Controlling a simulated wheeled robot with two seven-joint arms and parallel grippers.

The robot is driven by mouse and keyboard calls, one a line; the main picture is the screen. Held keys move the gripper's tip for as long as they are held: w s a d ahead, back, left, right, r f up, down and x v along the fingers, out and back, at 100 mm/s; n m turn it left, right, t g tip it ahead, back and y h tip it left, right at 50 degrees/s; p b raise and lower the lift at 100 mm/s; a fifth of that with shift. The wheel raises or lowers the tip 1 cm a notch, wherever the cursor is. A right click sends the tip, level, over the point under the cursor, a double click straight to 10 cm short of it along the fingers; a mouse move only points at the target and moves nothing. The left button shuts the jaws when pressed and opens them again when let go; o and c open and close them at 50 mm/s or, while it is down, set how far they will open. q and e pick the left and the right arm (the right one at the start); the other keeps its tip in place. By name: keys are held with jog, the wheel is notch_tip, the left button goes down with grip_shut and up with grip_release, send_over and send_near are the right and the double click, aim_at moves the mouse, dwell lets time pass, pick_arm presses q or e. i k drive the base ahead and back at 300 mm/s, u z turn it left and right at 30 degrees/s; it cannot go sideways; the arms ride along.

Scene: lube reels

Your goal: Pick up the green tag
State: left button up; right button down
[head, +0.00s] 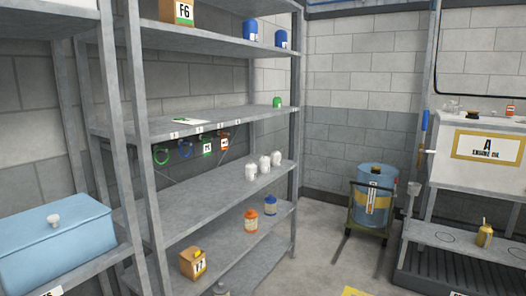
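Several coloured items hang in a row under the front edge of the middle shelf (235,118) in the head view. At the left end is a green ring-shaped item (161,155), then a blue one (186,150). To their right hangs a green item with a white label (207,148), then an orange-red one (224,144) with a white label. They are small, and I cannot tell which green one is the tag. Neither of my grippers is in view.
White bottles (264,164) stand one shelf below. A blue box (55,240) is at left.

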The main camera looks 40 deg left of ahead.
aim_at(206, 149)
jog(key=u, duration=0.05)
jog(key=i, duration=2)
jog(key=u, duration=0.85)
jog(key=i, duration=1.45)
jog(key=u, duration=1.3)
